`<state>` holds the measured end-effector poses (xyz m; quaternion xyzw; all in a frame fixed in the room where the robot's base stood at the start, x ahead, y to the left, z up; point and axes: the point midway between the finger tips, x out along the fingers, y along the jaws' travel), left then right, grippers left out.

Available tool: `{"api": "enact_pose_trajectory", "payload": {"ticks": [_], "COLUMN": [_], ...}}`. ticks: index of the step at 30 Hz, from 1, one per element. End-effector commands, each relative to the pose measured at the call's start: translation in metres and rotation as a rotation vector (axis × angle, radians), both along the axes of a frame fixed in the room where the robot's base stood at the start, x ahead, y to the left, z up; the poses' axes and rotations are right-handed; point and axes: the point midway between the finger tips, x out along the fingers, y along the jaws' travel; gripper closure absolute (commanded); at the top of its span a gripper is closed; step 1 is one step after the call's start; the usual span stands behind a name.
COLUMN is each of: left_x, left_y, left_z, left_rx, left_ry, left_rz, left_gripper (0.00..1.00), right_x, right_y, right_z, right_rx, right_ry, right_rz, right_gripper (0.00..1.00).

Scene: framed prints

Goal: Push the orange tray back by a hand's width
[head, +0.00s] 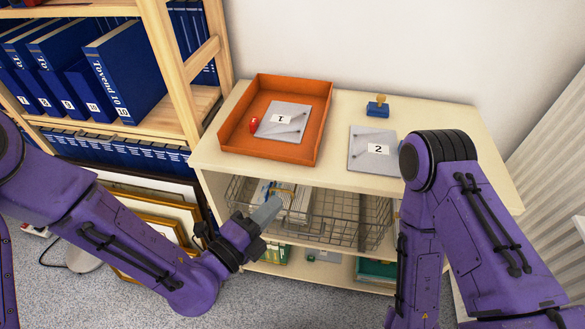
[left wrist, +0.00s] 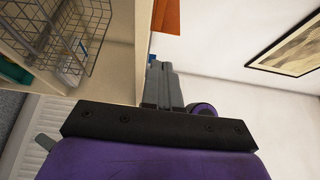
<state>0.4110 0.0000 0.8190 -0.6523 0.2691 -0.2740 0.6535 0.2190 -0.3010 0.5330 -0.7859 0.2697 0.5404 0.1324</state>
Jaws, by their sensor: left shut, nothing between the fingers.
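The orange tray (head: 268,152) sits on the cream cabinet top (head: 340,172), towards its left end. A grey plate marked 1 (head: 283,122) and a small red object (head: 254,125) lie inside it. In the left wrist view a part of the tray (left wrist: 167,16) shows at the top edge. My left gripper (head: 272,207) is shut and empty, in front of the cabinet.
A grey plate marked 2 (head: 367,160) and a blue stamp (head: 377,107) are right of the tray. A wire basket (head: 345,222) stands on the shelf below. A wooden bookcase (head: 172,75) with blue binders stands at left, and framed prints (head: 150,213) lean below it.

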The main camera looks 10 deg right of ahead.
Motion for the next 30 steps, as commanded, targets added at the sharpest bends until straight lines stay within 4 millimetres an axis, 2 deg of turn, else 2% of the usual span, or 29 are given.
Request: {"api": "enact_pose_trajectory", "payload": {"ticks": [3,12,15,19,30], "left_x": [0.017,0.064,0.082,0.095,0.099], "left_y": [-0.017,-0.060,-0.058,-0.059,-0.058], "left_z": [0.003,0.002,0.001,0.000,-0.001], "left_rx": [0.001,-0.002,-0.001,0.001,0.001], "left_ry": [0.002,0.006,0.006,0.006,0.006], "left_rz": [0.001,0.005,0.006,0.003,0.002], "left_gripper": [1.00,1.00,1.00,1.00,1.00], "right_x": [0.000,0.000,0.000,0.000,0.000], "right_y": [0.000,0.000,0.000,0.000,0.000], "right_z": [0.011,0.025,0.029,0.031,0.031], "right_rx": [0.000,0.000,0.000,0.000,0.000], "right_ry": [0.000,0.000,0.000,0.000,0.000], "right_rz": [0.000,0.000,0.000,0.000,0.000], "right_gripper": [0.53,0.53,0.53,0.53,0.53]}}
